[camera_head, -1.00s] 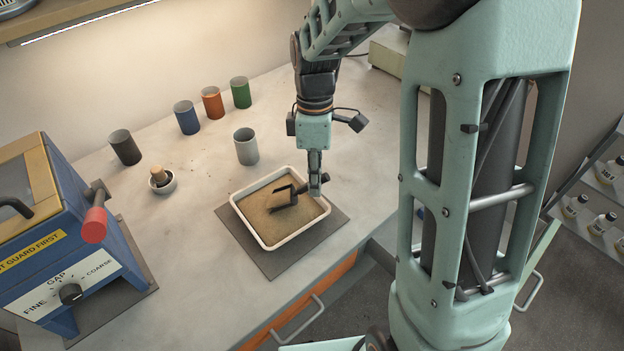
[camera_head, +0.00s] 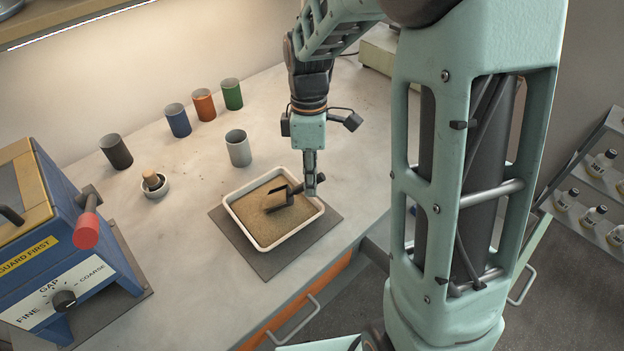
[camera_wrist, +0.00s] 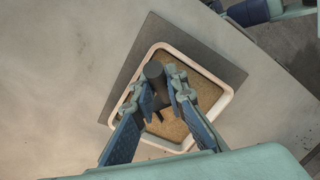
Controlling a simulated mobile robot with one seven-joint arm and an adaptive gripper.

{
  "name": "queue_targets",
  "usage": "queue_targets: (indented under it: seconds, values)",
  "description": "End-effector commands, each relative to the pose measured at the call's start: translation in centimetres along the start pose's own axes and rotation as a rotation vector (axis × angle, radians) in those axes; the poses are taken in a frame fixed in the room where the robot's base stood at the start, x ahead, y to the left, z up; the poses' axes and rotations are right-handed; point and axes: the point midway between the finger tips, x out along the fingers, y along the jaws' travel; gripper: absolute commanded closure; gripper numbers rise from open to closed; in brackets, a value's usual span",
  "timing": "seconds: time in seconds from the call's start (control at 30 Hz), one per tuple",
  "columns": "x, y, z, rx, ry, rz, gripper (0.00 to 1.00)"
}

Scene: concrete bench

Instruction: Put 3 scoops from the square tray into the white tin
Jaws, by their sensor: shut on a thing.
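The square tray (camera_head: 232,217) has a white rim and holds brown granular material; it also shows in the wrist view (camera_wrist: 222,105). My gripper (camera_head: 311,188) is over the tray's right side, shut on the handle of a dark scoop (camera_head: 279,199). The scoop's head is at or just above the material near the tray's middle; I cannot tell how much it holds. In the wrist view the dark handle (camera_wrist: 154,72) stands between my fingers, which hide part of the scoop. The white tin (camera_head: 238,149), pale grey-white and open, stands behind the tray.
Black (camera_head: 116,151), blue (camera_head: 178,120), orange (camera_head: 204,104) and green (camera_head: 232,93) tins stand further back. A small white bowl with a pestle (camera_head: 154,184) is left of the tray. A blue grinder (camera_head: 62,240) fills the left. The bench between tray and white tin is clear.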

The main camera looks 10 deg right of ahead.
Motion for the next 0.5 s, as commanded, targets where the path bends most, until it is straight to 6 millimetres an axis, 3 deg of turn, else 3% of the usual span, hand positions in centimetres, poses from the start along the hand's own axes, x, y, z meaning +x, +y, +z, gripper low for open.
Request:
queue_targets:
  seconds: [0.5]
  values:
    - [0.0, -0.1, -1.2, -0.002, 0.0, 0.001, 1.0]
